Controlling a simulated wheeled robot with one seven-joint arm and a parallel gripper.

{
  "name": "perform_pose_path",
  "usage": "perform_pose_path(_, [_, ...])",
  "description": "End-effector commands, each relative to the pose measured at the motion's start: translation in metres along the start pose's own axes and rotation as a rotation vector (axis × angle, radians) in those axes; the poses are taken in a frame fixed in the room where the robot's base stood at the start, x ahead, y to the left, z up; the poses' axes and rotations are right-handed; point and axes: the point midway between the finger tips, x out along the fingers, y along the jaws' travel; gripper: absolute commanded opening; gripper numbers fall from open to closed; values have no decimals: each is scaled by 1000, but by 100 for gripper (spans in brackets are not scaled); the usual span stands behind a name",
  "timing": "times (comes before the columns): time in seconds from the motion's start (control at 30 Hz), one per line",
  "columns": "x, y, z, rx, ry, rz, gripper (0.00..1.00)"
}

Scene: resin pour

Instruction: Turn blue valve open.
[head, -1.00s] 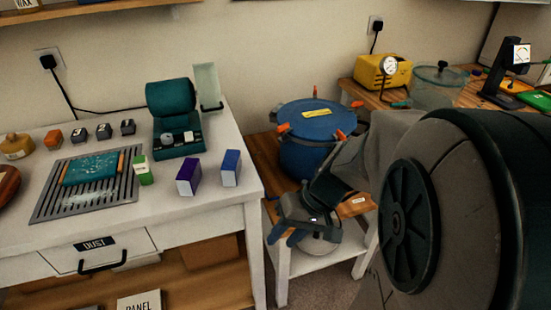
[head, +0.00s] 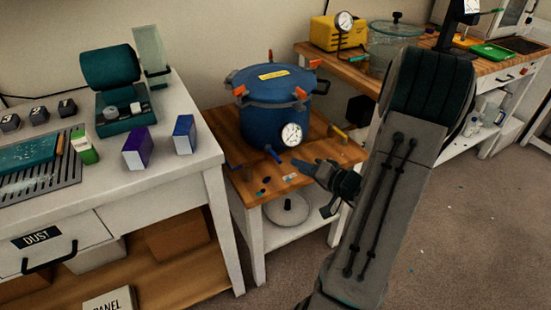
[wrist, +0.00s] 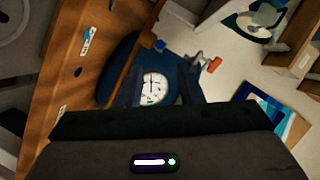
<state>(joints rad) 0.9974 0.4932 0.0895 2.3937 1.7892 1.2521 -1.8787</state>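The blue valve (head: 273,154) is a small blue handle low on the front of the blue pressure pot (head: 270,115), left of and below the round gauge (head: 291,135). My gripper (head: 305,166) is a little to the right of the valve, above the wooden stand top, apart from it. In the wrist view the two dark fingers (wrist: 163,88) stand apart with the gauge face (wrist: 152,87) visible between them. Nothing appears held. A small bright blue part (wrist: 160,45) shows at the pot's edge there; I cannot tell whether it is the valve.
A yellow handle (head: 338,132) sits at the stand's right. Orange clamps (head: 300,93) ring the pot lid. The white workbench (head: 190,185) is close on the left, with purple and blue boxes. A glass vessel (head: 393,45) stands on the back table. Floor at right is open.

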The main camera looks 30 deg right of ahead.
Motion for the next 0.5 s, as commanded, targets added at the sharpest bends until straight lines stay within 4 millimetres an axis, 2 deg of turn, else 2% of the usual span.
perform_pose_path(0.1, [28, -1, 2, 1, -5, -3, 33])
perform_pose_path(0.3, [69, 0, 1, 1, -5, -2, 33])
perform_pose_path(0.5, [96, 0, 1, 1, -3, -1, 33])
